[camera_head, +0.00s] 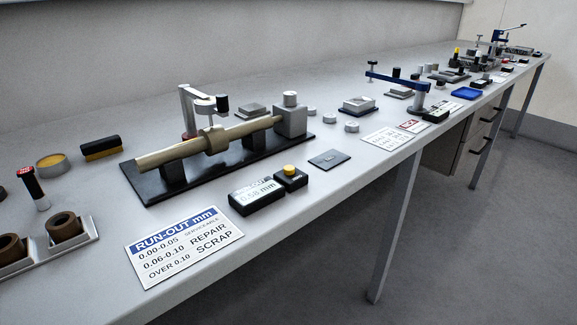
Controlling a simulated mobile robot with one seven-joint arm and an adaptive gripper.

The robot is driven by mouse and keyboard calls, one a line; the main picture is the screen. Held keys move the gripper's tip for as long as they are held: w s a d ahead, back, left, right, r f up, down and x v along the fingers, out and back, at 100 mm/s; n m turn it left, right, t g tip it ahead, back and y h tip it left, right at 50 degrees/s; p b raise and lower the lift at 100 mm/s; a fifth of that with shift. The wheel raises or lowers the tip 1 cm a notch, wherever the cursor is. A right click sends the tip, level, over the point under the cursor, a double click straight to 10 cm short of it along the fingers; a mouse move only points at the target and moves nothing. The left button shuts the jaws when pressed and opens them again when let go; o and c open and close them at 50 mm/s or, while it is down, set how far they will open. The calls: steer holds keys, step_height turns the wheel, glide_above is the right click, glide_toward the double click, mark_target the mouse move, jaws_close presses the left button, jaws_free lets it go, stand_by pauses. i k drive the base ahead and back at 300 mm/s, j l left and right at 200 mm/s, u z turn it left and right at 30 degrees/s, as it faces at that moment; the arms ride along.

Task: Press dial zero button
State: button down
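A small black box with a round yellow button (291,170) on top stands near the front edge of the bench. It sits just right of a black readout box (257,197) whose pale display seems to read 0.58 mm. Behind them a tan shaft (180,150) rests on supports on a black base plate (150,191). A dial indicator arm (188,108) rises behind the shaft. I cannot tell from its look alone whether the yellow button is the dial zero button. My gripper is not in view.
A RUN-OUT mm card (184,246) lies in front of the readout. A flat dark plate (329,159) lies right of the button. Brown rings (64,228) sit in a tray at left. More fixtures, including a blue arm (395,82), line the bench toward the far right.

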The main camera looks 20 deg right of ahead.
mark_target(288, 169)
steer(key=z, duration=1.95)
steer(key=k+j, duration=0.1)
steer(key=j, duration=0.2)
steer(key=k+j, duration=0.1)
steer(key=j, duration=0.15)
steer(key=k+j, duration=0.1)
steer(key=j, duration=0.2)
